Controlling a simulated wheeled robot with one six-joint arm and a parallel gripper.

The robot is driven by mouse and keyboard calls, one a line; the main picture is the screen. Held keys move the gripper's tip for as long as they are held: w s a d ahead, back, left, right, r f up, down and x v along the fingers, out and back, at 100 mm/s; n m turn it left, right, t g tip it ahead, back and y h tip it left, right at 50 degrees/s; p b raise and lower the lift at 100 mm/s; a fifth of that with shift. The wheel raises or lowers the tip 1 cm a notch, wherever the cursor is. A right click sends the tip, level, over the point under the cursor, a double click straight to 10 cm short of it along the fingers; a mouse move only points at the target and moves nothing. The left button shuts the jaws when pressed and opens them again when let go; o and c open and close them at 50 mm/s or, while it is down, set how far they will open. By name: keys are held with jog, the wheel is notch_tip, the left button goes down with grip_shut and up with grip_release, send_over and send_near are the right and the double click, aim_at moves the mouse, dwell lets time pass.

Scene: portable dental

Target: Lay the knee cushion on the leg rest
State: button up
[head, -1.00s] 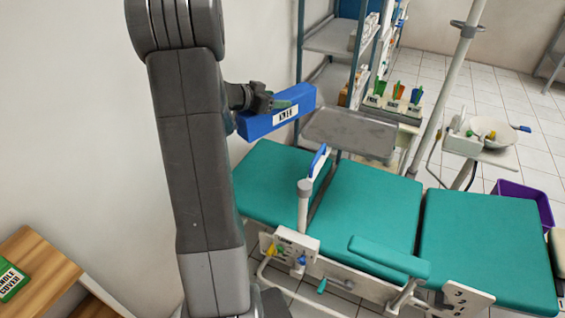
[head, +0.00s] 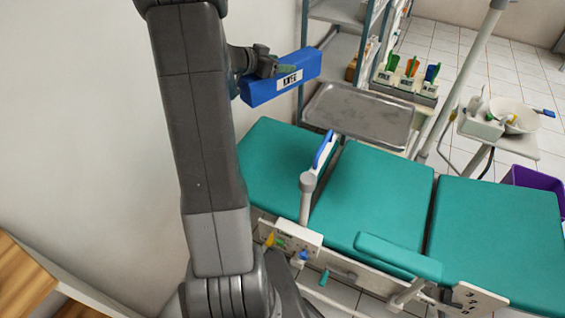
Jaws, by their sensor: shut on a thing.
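A blue block with a white label (head: 265,92), apparently the knee cushion, is held in the air at upper centre of the head view. My gripper (head: 272,68) is shut on it from its left end, and the fingertips are partly hidden. The block is above and behind the left teal pad (head: 278,160) of the dental chair, clear of it. The chair also has a middle teal pad (head: 375,195) and a right teal pad (head: 500,235). I cannot tell for certain which pad is the leg rest. All three pads look bare.
A post with a blue-edged part (head: 315,165) stands between the left and middle pads. A teal armrest (head: 398,257) runs along the near side. A grey metal tray (head: 358,113) lies behind the chair. A pole (head: 465,75) and a small side table (head: 500,140) stand at right.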

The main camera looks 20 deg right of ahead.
notch_tip(320, 180, down, 42)
jog(key=b, duration=3.3)
jog(key=shift+w, duration=0.1)
jog(key=shift+f+b, duration=0.1)
jog(key=shift+b, duration=0.3)
jog(key=o, duration=1.1)
jog(key=shift+r+p, duration=0.25)
jog(key=shift+p, duration=0.15)
jog(key=p+v, duration=0.1)
jog(key=v, duration=1)
jog(key=shift+a, duration=0.4)
